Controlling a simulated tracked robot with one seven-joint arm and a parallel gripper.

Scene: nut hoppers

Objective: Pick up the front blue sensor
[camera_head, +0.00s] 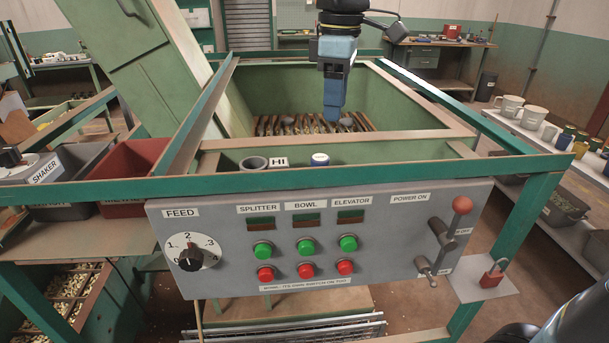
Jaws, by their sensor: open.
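The green hopper (282,101) has a slatted floor (290,125) with small grey things on it. A grey ring (254,163) and an "HI" label (279,162) are left of the blue-topped thing. The green front rail (400,175) and control panel (320,235) stand in front.

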